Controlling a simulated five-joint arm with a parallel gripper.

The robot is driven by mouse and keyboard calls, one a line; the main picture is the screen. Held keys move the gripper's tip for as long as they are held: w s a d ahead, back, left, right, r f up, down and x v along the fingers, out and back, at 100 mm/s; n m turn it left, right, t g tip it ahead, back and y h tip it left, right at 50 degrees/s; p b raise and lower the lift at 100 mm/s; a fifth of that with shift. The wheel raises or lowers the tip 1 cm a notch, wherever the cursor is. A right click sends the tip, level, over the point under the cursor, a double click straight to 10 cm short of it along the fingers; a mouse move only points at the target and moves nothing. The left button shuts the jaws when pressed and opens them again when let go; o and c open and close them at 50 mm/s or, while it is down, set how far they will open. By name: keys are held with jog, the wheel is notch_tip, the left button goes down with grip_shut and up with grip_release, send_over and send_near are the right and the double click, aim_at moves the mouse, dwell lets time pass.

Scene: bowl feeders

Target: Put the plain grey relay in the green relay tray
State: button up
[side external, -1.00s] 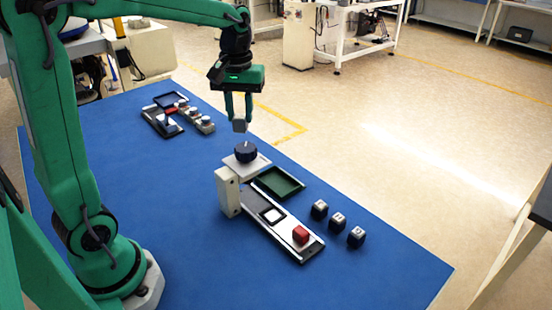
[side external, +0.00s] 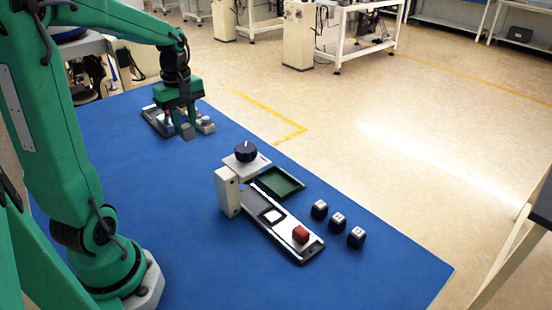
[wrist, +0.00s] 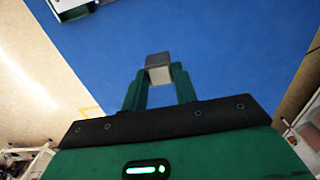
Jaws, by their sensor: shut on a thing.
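My gripper (side external: 187,126) is shut on a plain grey relay (side external: 187,134), a small block. In the side view it is over the back left part of the blue table, just in front of the back feeder. In the wrist view my gripper (wrist: 160,80) has the relay (wrist: 158,62) between its fingertips. The green tray (side external: 302,186) lies empty near the table's middle, right of and nearer the camera than my gripper, well apart from it. Whether the relay touches the table cannot be told.
Several dark cubes (side external: 338,221) stand to the right. My gripper partly hides the back feeder (side external: 152,117). The left table area is clear.

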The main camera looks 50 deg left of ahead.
aim_at(188, 140)
notch_tip(188, 140, down, 6)
jog(key=shift+r, duration=0.1)
jog(key=s+a+f, duration=0.1)
jog(key=a+f, duration=0.1)
jog(key=a, duration=0.1)
jog(key=s+a+f, duration=0.1)
jog(key=a+f, duration=0.1)
jog(key=a, duration=0.2)
jog(key=s+a+f, duration=0.1)
jog(key=a+f, duration=0.2)
jog(key=a, duration=0.1)
jog(key=shift+s, duration=0.35)
jog(key=shift+f, duration=0.15)
jog(key=shift+f, duration=1.9)
jog(key=shift+f, duration=0.15)
jog(key=o, duration=1)
jog(key=shift+c, duration=0.2)
